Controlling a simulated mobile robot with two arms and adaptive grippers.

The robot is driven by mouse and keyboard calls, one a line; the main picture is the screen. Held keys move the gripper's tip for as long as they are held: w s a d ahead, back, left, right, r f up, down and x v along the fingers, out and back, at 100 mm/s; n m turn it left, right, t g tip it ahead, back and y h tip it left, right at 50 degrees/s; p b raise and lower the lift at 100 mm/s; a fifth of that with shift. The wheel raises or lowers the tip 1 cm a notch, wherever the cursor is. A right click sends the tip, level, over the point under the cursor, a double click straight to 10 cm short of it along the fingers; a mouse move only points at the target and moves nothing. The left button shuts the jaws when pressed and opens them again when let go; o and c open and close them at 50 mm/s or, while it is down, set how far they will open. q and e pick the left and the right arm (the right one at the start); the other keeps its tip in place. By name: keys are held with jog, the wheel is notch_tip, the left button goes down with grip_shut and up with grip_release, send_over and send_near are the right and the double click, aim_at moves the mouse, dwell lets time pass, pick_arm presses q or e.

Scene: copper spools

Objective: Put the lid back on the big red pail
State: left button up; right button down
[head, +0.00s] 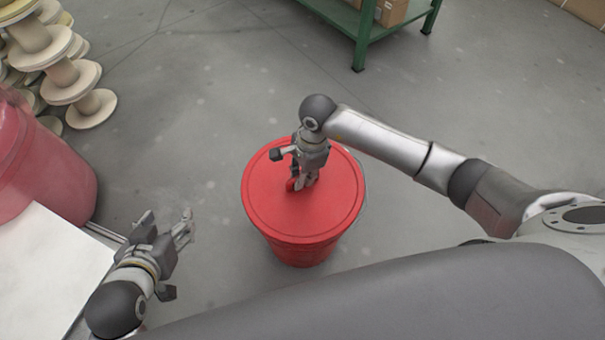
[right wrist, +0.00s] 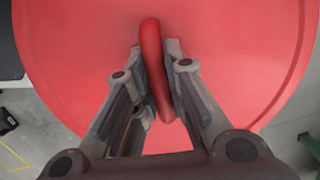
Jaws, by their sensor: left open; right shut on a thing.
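The big red pail (head: 300,250) stands upright on the floor in the middle of the head view. The red lid (head: 330,205) lies over the pail's top and looks about level and centred; I cannot tell whether it is fully seated. My right gripper (head: 303,182) is above the lid, shut on its upright handle. In the right wrist view the red handle (right wrist: 153,65) stands between the fingers, with the lid (right wrist: 230,60) filling the picture behind. My left gripper (head: 168,222) is open and empty, left of the pail and apart from it.
A white-topped surface (head: 45,265) and a large pinkish-red container (head: 40,165) are at the left. Several pale spools (head: 70,80) are stacked at the upper left. A green shelf (head: 362,40) with cardboard boxes (head: 390,10) stands at the back. The grey floor around the pail is clear.

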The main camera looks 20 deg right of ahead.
jog(key=shift+f+b, duration=0.3)
jog(key=shift+f, duration=0.25)
jog(key=shift+f+b, duration=0.55)
jog(key=shift+f, duration=0.05)
jog(key=shift+f+b, duration=0.35)
jog(key=shift+f, duration=0.1)
pick_arm(q)
jog(key=w+d+r+t+h, duration=0.2)
jog(key=w+r+t, duration=0.4)
jog(key=r, duration=0.4)
jog(key=shift+d+r+t, duration=0.15)
jog(key=shift+d+t, duration=0.35)
jog(key=shift+d, duration=0.05)
jog(key=shift+r, duration=0.2)
jog(key=shift+w+d+r+t, duration=0.1)
jog(key=shift+r+t, duration=0.2)
jog(key=shift+r, duration=0.1)
jog(key=shift+d+r+h+b, duration=0.1)
jog(key=shift+r+h+b, duration=0.2)
jog(key=shift+r, duration=0.05)
pick_arm(e)
jog(key=shift+f, duration=0.15)
pick_arm(q)
jog(key=shift+r, duration=0.1)
